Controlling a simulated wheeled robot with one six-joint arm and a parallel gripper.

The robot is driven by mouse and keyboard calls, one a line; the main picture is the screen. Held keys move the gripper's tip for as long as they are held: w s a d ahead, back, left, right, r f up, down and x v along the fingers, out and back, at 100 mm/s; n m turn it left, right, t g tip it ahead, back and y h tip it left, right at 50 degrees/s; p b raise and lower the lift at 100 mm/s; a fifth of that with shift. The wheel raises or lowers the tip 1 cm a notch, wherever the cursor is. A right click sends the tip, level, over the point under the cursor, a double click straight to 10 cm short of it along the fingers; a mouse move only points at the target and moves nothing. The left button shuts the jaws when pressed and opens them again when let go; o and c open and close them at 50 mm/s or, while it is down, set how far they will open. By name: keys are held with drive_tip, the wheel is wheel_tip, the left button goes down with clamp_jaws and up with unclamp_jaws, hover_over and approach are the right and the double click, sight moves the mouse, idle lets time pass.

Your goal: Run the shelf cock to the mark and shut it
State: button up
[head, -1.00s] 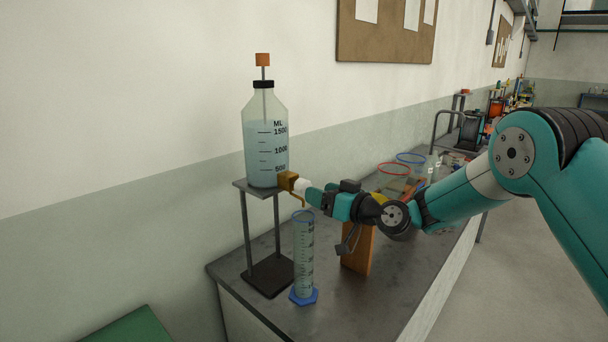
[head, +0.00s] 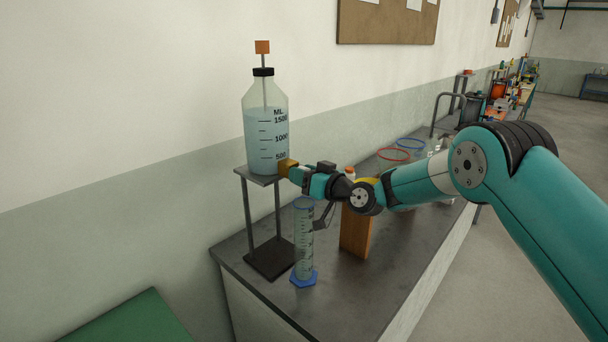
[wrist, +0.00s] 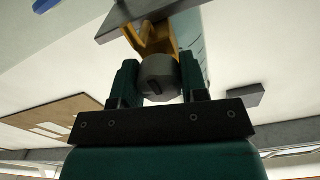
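The shelf bottle (head: 266,130), marked in ML, stands on a small raised stand (head: 240,176) and holds pale blue liquid. Its brass cock (head: 287,167) is low on its right side; it also shows in the wrist view (wrist: 150,38). The grey knob (wrist: 158,78) of the cock sits between my fingers. My gripper (head: 297,173) appears shut on this knob, with a finger against each side. A clear measuring cylinder (head: 304,240) with a blue foot stands upright below the cock. Its liquid level and mark are too small to read. The spout is hidden behind my fingers.
A wooden block (head: 355,232) stands on the dark bench (head: 330,295) right of the cylinder, under my arm. Red-rimmed (head: 393,154) and blue-rimmed (head: 411,144) vessels stand behind my arm. The front of the bench is clear.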

drive_tip(key=shift+f+b, duration=0.15)
drive_tip(key=shift+b, duration=0.35)
drive_tip(key=b, duration=0.2)
drive_tip(key=n+b, duration=0.1)
drive_tip(key=b, duration=0.1)
drive_tip(key=shift+f+n, duration=0.3)
drive_tip(key=n+b, duration=0.2)
drive_tip(key=b, duration=0.4)
drive_tip(key=shift+f+b, duration=0.15)
drive_tip(key=shift+b, duration=0.2)
drive_tip(key=n+b, duration=0.3)
drive_tip(key=b, duration=0.3)
drive_tip(key=shift+s+b, duration=0.1)
drive_tip(key=shift+b, duration=0.3)
drive_tip(key=n+b, duration=0.2)
drive_tip(key=b, duration=0.1)
drive_tip(key=shift+r, duration=0.45)
drive_tip(key=shift+r+b, duration=0.1)
drive_tip(key=shift+b, duration=0.2)
